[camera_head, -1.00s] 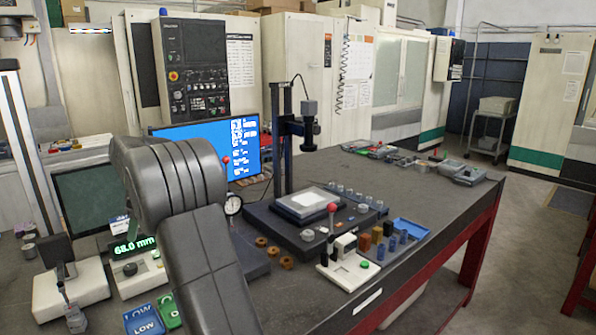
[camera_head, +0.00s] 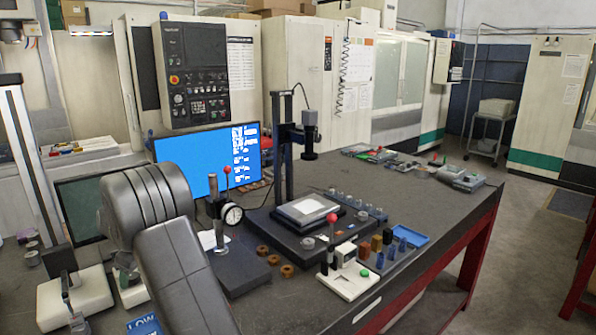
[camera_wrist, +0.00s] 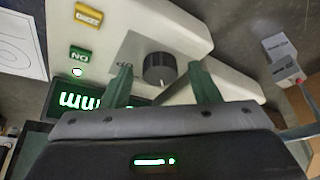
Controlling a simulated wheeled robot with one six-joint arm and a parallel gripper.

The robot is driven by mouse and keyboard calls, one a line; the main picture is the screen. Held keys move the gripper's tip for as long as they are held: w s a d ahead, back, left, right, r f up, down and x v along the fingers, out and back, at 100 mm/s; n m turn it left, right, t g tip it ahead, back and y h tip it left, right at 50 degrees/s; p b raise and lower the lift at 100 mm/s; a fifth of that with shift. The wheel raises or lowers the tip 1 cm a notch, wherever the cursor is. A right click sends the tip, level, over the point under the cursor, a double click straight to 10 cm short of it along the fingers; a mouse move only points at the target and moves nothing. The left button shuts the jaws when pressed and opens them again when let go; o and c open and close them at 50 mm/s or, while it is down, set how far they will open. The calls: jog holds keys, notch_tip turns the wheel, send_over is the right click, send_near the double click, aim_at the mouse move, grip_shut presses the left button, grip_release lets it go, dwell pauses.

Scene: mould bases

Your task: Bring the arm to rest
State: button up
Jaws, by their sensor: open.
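My arm (camera_head: 180,270) crosses the lower left of the head view, over the bench; its gripper end is not seen there. In the wrist view my gripper (camera_wrist: 162,78) is open, with its two green fingers apart and nothing held between them. A white device (camera_wrist: 215,100) with a dark round knob (camera_wrist: 158,68) lies beyond the fingertips, the knob showing between them. Whether the fingers touch the device cannot be told. A green-lit display (camera_wrist: 85,100) on it is partly covered by my gripper.
A dial gauge stand (camera_head: 232,215), a camera stand (camera_head: 283,150) and a white fixture with a red knob (camera_head: 345,280) stand on the dark bench (camera_head: 420,195). A blue monitor (camera_head: 205,165) stands behind. A blue LOW bin (camera_head: 143,325) sits at the front left.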

jog(key=m+p, duration=0.1)
jog(key=m, duration=0.1)
jog(key=m+t+p, duration=0.1)
jog(key=m, duration=0.1)
jog(key=shift+s+a+r+h, duration=0.1)
jog(key=shift+s+h, duration=0.1)
jog(key=shift+h, duration=0.1)
jog(key=shift+r+m+t, duration=0.1)
jog(key=shift+m+t, duration=0.3)
jog(key=shift+m, duration=0.1)
jog(key=b+v, duration=0.2)
jog(key=v, duration=1.1)
jog(key=shift+r+b, duration=0.15)
jog(key=shift+b, duration=0.2)
